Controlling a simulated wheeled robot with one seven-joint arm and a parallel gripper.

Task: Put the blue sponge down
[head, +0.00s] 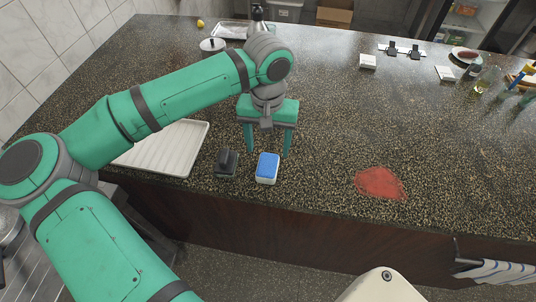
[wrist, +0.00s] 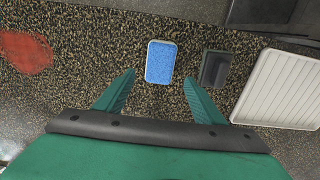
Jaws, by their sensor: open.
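The blue sponge (head: 267,167) has a blue top and a white rim or base. It sits on the speckled counter near the front edge, just right of a small black block. It also shows in the wrist view (wrist: 160,62), beyond the fingertips and roughly centred between them. My gripper (head: 267,151) is open, with its two green fingers spread and pointing down above the counter. In the wrist view my gripper (wrist: 158,82) has nothing between its fingers, and the sponge appears apart from both of them.
The black block (head: 227,163) stands close beside the sponge. A white ribbed tray (head: 170,148) lies further left. A red patch (head: 380,183) marks the counter to the right, with bare counter between. A white lidded item (head: 212,45) and small white boxes (head: 368,61) stand farther back.

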